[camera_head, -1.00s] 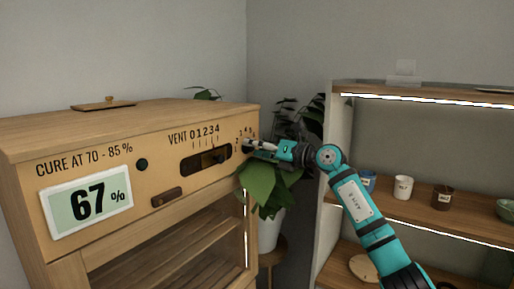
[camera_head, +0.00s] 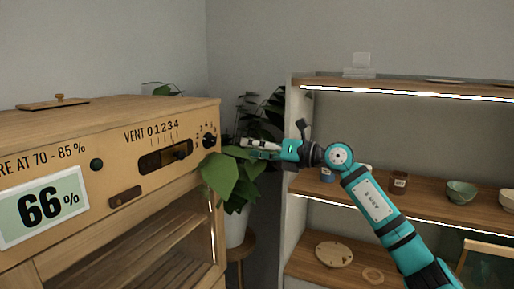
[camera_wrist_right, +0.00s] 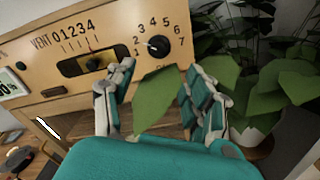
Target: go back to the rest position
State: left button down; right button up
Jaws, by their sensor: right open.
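My right gripper (camera_head: 258,146) is open and empty, in front of the plant and just right of the wooden cabinet (camera_head: 120,112). In the right wrist view its two fingers (camera_wrist_right: 160,95) stand wide apart, with a green leaf showing between them. The cabinet's numbered dial (camera_wrist_right: 158,47) lies beyond the fingers, apart from them; it also shows in the head view (camera_head: 209,141). The vent slider (camera_head: 180,153) sits in its slot at the right part. The display (camera_head: 42,207) reads 66 %. My left gripper is not in view.
A potted plant (camera_head: 232,178) stands between the cabinet and a lit shelf unit (camera_head: 425,192). The shelves hold a brown cup (camera_head: 399,181), a green bowl (camera_head: 460,192) and a round wooden board (camera_head: 334,254). Open air lies between my right arm and the cabinet front.

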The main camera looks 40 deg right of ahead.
jog(key=shift+s+d, duration=0.1)
jog(key=shift+s, duration=0.2)
dwell(0.4)
